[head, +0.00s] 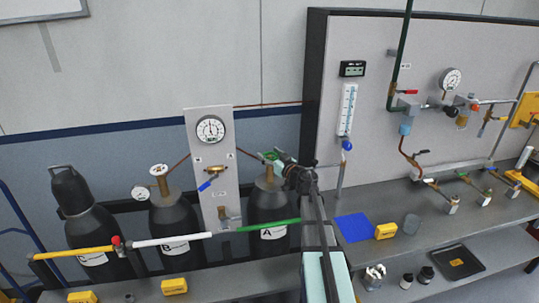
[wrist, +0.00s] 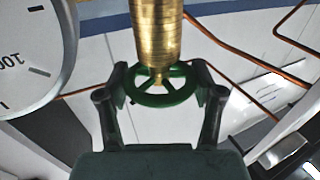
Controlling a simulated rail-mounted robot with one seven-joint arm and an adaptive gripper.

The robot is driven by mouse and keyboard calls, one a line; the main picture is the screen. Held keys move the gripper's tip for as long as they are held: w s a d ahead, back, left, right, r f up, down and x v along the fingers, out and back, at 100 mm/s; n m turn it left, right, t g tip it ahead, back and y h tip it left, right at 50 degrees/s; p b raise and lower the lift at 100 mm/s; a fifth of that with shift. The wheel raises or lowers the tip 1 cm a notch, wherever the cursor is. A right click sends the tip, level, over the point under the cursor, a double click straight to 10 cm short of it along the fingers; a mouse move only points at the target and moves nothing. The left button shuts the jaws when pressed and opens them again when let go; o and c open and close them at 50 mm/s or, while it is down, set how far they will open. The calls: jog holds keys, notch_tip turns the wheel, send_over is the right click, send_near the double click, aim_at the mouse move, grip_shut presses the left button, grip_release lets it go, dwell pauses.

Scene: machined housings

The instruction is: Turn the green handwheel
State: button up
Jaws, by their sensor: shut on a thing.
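The green handwheel (wrist: 172,99) is a small spoked wheel at the end of a brass valve body (wrist: 158,35) in the wrist view. My gripper (wrist: 160,72) has one finger on each side of the wheel and is shut on its rim. In the head view the handwheel (head: 267,156) sits on top of the dark gas cylinder (head: 268,208) labelled A. My gripper (head: 280,163) reaches it there from the right and partly hides it.
A panel (head: 218,150) with a round gauge (head: 210,129) and a blue-handled valve stands just left of the wheel. Cylinder B (head: 178,222) and another dark cylinder (head: 88,215) stand further left. Copper tubes (wrist: 295,115) run close by. A workbench (head: 405,200) with valves lies right.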

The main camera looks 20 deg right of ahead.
jog(key=n+y, duration=0.1)
jog(key=n+g+y, duration=0.1)
jog(key=y, duration=0.1)
jog(key=n+y, duration=0.1)
jog(key=y, duration=0.1)
jog(key=shift+d+f+g, duration=0.1)
jog(key=shift+f+g, duration=0.2)
jog(key=shift+g, duration=0.1)
jog(key=shift+s+n+g+y, duration=0.1)
jog(key=shift+n+g+y, duration=0.7)
jog(key=shift+n+y, duration=0.45)
jog(key=shift+s+a, duration=0.1)
jog(key=shift+a, duration=0.1)
jog(key=o, duration=1.2)
jog(key=shift+c, duration=0.2)
jog(key=shift+d+r, duration=0.1)
jog(key=v, duration=1.2)
